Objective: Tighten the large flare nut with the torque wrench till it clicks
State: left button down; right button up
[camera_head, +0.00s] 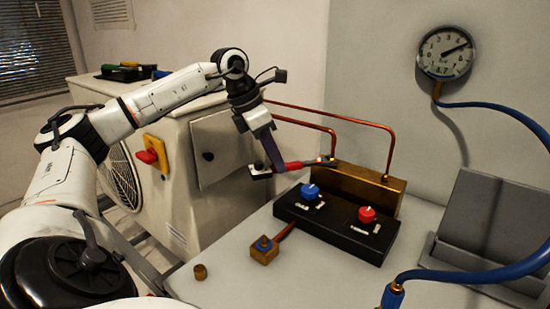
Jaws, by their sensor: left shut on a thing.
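My left gripper (268,168) is shut on the torque wrench (300,164), near one end of its red handle. That nut is where a copper pipe meets the brass block (365,187). I cannot tell whether the wrench head is fully seated around the nut. A second brass nut (385,178) sits under the other copper pipe, farther right. Which nut is larger is hard to tell. My right gripper is not in view.
A black manifold (335,229) with blue (310,190) and red (367,214) knobs stands before the block. A gauge (446,52) hangs on the wall with a blue hose (500,107). A small brass fitting (264,250), brass cap (200,271) and grey stand (490,225) are on the table.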

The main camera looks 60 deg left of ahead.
pick_arm(q)
jog(key=shift+s+d+n+b, duration=0.15)
jog(key=shift+d+n+b, duration=0.15)
jog(key=shift+d+n, duration=0.55)
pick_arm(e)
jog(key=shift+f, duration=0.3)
pick_arm(q)
jog(key=shift+d, duration=0.1)
